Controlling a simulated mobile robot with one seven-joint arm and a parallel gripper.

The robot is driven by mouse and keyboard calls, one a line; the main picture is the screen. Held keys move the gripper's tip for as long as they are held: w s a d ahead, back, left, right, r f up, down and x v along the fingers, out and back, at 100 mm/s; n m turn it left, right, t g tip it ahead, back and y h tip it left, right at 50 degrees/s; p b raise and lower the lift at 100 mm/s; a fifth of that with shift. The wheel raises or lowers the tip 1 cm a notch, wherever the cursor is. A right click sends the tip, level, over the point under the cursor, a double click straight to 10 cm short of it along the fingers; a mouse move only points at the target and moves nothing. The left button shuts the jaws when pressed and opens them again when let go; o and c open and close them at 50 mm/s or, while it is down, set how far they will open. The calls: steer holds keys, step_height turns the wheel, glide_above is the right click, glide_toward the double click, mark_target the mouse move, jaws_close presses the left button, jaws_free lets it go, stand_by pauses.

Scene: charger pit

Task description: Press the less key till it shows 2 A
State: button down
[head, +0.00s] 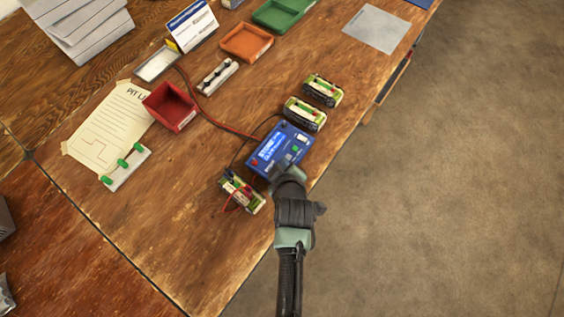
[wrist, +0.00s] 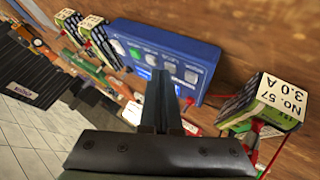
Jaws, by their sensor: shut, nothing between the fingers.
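The blue charger (head: 268,159) lies near the table's right edge. Its lit display (head: 267,150) has white text too small to read. In the wrist view the charger (wrist: 205,52) shows a row of pale keys; their labels cannot be read, so I cannot tell which is the less key. My gripper (head: 284,168) is shut and empty, at the charger's near side. In the wrist view its fingertips (wrist: 163,76) are in front of the key row and hide part of it. I cannot tell whether they touch a key.
A wired battery pack (head: 240,193) sits left of my gripper; its label in the wrist view (wrist: 280,95) reads No. 57, 3.0 A. Two more packs (head: 305,114) (head: 323,90) stand beyond the charger. Red and black leads cross the table. A red bin (head: 170,107) stands further left.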

steer(key=shift+r+p, duration=0.5)
steer(key=shift+r, duration=0.1)
step_height(320, 180, up, 5)
steer(key=p, duration=0.4)
steer(key=shift+r+p, duration=0.1)
steer(key=shift+p, duration=0.25)
stand_by(0.5)
